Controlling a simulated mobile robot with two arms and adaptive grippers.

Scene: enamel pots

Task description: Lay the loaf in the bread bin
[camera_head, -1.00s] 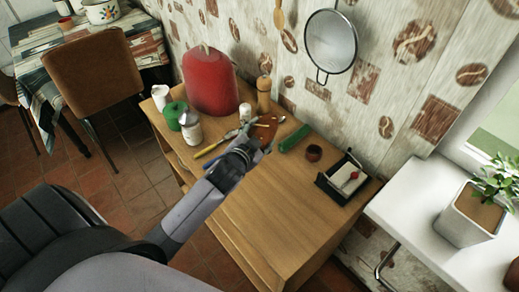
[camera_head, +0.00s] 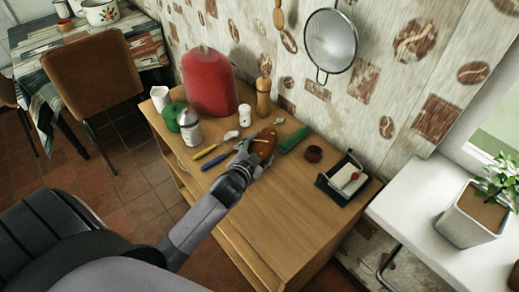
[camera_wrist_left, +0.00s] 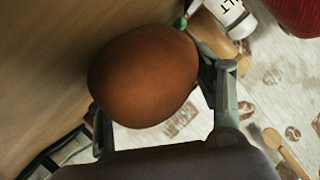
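The loaf (camera_head: 264,143) is brown and rounded, and my left gripper (camera_head: 249,154) holds it above the wooden cabinet top. In the left wrist view the loaf (camera_wrist_left: 145,75) fills the space between the two fingers (camera_wrist_left: 155,110), which look closed against its sides. A large red rounded container (camera_head: 209,82) stands at the back left of the cabinet. It may be the bread bin; no opening shows. My right gripper is not in view.
The wooden cabinet (camera_head: 265,215) has a clear front. On it are a green jar (camera_head: 173,116), a metal-topped shaker (camera_head: 189,127), a white shaker (camera_head: 245,114), a pepper mill (camera_head: 263,98), a green box (camera_head: 294,138) and a black tray (camera_head: 334,190). A strainer (camera_head: 331,41) hangs behind.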

